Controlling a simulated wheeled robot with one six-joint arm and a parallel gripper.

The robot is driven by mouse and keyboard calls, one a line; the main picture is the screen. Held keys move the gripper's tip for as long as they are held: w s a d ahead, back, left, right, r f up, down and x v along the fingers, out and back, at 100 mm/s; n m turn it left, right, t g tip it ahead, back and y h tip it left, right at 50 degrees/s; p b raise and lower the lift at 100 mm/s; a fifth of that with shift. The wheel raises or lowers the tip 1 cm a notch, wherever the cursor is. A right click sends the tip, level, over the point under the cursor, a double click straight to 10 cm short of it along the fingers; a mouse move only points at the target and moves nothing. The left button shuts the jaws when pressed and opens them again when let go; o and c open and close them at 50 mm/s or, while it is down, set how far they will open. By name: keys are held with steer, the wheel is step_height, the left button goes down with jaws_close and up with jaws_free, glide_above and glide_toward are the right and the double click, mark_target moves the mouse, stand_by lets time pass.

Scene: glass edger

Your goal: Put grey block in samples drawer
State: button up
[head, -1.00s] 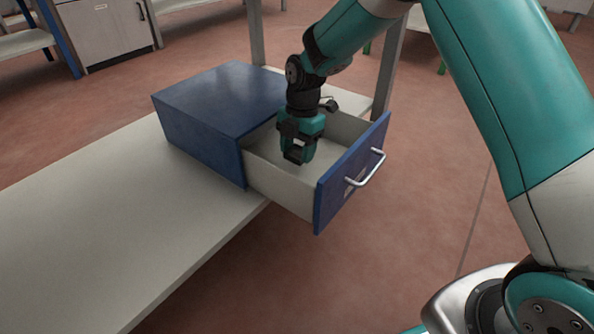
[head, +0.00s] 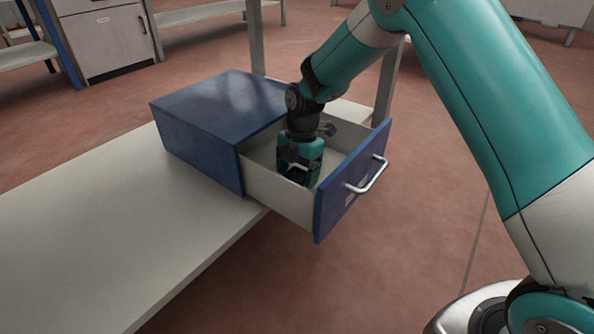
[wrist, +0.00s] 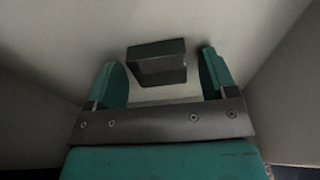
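The samples drawer (head: 278,190) is pulled out of a blue cabinet (head: 215,115) and has pale inner walls and a blue front with a metal handle. My gripper (head: 298,178) reaches down inside the drawer, its lower end partly hidden by the near side wall. In the wrist view the dark grey block (wrist: 157,62) is between the two teal fingers of my gripper (wrist: 162,66). The fingers are spread, with a visible gap on each side of the block. The block appears to be at the drawer's pale floor; exact contact is hard to tell. I cannot make the block out in the head view.
The cabinet stands on a pale bench (head: 110,230), bare to its left. The drawer overhangs the bench's edge. The drawer walls are close around my gripper. A bench post (head: 388,85) rises behind the drawer.

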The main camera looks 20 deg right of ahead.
mark_target(302, 170)
step_height(302, 170, up, 12)
steer(key=w+d+p, duration=0.1)
steer(key=p, duration=0.7)
steer(key=s+a+r+m+y, duration=0.1)
steer(key=s+a+r+m, duration=0.1)
steer(key=s+r+m, duration=0.8)
steer(key=s+r+m+y, duration=0.1)
steer(key=s+r+m, duration=0.2)
steer(key=s, duration=0.7)
steer(key=s+r+m+t, duration=0.1)
steer(key=s+r+m, duration=0.2)
steer(key=s, duration=0.8)
steer(key=shift+s+a+m+y, duration=0.25)
steer(key=shift+a+m+y, duration=0.2)
steer(key=shift+m, duration=0.65)
